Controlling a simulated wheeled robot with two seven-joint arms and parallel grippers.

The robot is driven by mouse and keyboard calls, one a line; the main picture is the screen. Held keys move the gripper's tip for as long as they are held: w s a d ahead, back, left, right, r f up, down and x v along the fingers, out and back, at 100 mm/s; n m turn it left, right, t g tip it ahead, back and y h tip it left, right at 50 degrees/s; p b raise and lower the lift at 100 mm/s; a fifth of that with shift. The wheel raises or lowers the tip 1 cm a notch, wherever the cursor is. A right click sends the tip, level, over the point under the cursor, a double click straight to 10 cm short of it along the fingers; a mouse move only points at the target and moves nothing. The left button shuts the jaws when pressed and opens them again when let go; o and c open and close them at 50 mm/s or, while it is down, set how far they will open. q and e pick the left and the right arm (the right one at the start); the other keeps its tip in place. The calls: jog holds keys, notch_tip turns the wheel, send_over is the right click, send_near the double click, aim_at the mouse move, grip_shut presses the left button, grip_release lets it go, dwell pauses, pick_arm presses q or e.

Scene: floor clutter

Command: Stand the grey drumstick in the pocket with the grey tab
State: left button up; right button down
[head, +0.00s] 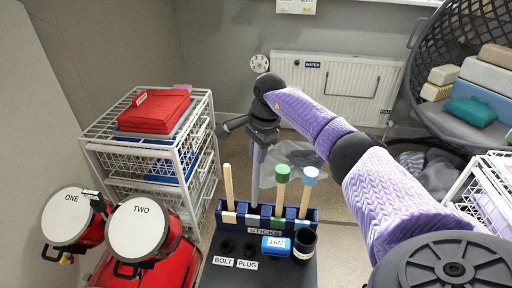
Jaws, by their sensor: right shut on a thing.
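The grey drumstick (254,180) is upright in the head view, its upper end in the jaws of my right gripper (261,143). My right gripper is shut on it, above the blue stick rack (313,214) labelled STICKS. The drumstick's lower end is at the rack's second pocket from the left. I cannot tell how deep it sits. The tab at that pocket (252,219) is small and partly hard to make out. My left gripper is not in view.
A plain wooden stick (228,188), a green-topped stick (281,190) and a blue-topped stick (307,191) stand in the rack. A blue JAM box (276,246) and a black cup (305,244) stand in front. Drums (138,230) and a white wire drawer unit (207,150) are left.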

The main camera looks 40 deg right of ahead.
aim_at(257, 177)
notch_tip(257, 177, down, 6)
jog(key=b, duration=0.3)
jog(key=shift+f+b, duration=0.1)
jog(key=shift+b, duration=0.2)
jog(key=shift+f+b, duration=0.35)
jog(key=shift+f, duration=0.45)
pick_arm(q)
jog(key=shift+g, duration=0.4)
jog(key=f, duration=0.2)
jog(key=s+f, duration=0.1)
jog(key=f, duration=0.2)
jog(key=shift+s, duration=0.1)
